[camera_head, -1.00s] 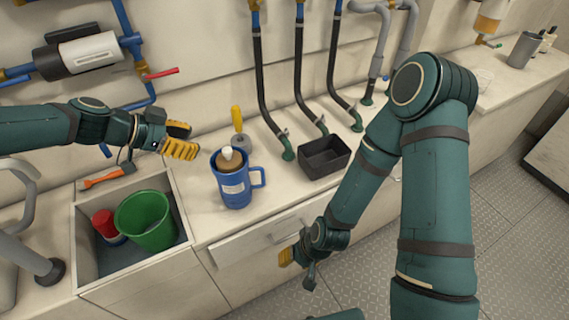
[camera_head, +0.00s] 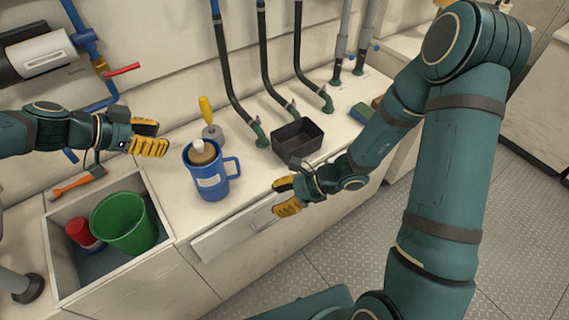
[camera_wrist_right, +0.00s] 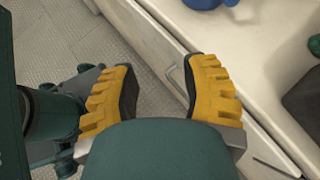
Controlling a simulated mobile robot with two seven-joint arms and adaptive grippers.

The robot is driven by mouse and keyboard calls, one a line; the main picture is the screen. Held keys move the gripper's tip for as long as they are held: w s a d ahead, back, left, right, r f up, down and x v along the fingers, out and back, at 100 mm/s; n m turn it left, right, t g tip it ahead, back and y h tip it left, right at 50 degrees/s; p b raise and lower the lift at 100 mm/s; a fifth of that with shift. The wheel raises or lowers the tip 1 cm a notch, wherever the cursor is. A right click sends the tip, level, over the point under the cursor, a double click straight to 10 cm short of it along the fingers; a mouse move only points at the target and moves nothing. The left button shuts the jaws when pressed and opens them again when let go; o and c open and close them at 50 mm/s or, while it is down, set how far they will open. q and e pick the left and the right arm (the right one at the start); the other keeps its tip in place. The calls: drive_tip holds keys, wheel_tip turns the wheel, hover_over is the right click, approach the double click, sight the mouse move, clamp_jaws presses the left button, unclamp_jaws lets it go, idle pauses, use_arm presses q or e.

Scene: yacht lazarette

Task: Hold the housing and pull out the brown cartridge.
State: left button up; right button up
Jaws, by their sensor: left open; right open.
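The blue housing (camera_head: 207,186) stands upright on the counter, with a handle on its right side and a pale label on its front. The brown cartridge (camera_head: 202,155) sits inside it, its top with a white cap showing above the rim; its lower part is hidden. My left gripper (camera_head: 165,137) is open and empty, above the counter to the left of the housing. My right gripper (camera_head: 277,197) is open and empty, right of the housing near the counter's front edge. In the right wrist view its yellow fingers (camera_wrist_right: 163,92) are apart, and a bit of the blue housing (camera_wrist_right: 208,3) shows at the top.
A sunken bin (camera_head: 62,262) at the left holds a green bucket (camera_head: 125,225) and a red-topped can (camera_head: 81,232). A yellow-handled tool (camera_head: 207,112) stands behind the housing. A black tray (camera_head: 298,140) and hoses (camera_head: 233,80) are to the right. A drawer front (camera_head: 225,236) is below the counter edge.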

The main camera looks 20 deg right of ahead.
drive_tip(key=w+d+r+m+t, duration=0.3)
drive_tip(key=w+r+m+t, duration=0.1)
drive_tip(key=w+r+t, duration=0.15)
drive_tip(key=shift+g, duration=0.55)
drive_tip(key=x, duration=1.4)
drive_tip(key=shift+w+d, duration=0.1)
drive_tip(key=shift+w, duration=0.1)
clamp_jaws()
